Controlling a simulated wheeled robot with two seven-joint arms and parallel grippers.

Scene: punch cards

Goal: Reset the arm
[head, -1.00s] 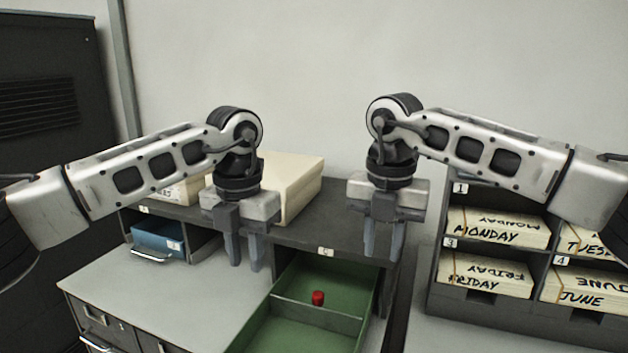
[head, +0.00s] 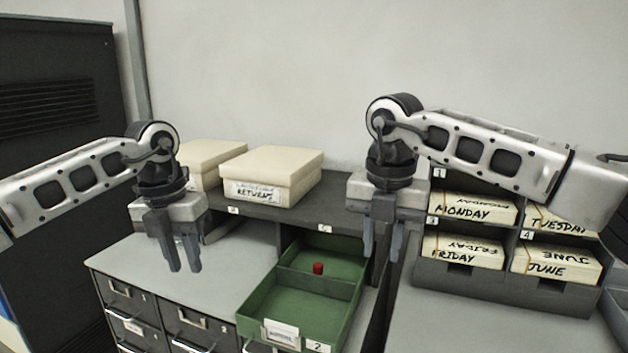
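My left gripper (head: 182,252) hangs fingers down above the grey cabinet top, left of the green drawer. Its two fingers stand a little apart with nothing between them. My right gripper (head: 381,240) hangs fingers down in front of the dark shelf, right of the green drawer. Its fingers show a narrow gap and hold nothing I can see. Both grippers are clear of the boxes and the drawer.
A green drawer (head: 262,303) stands pulled out, with a small red object (head: 318,268) inside. Cream boxes, one labelled RETURNS (head: 270,176), sit on the dark shelf (head: 335,196). A rack (head: 500,277) of labelled card stacks stands right. The grey cabinet top (head: 225,268) has free room.

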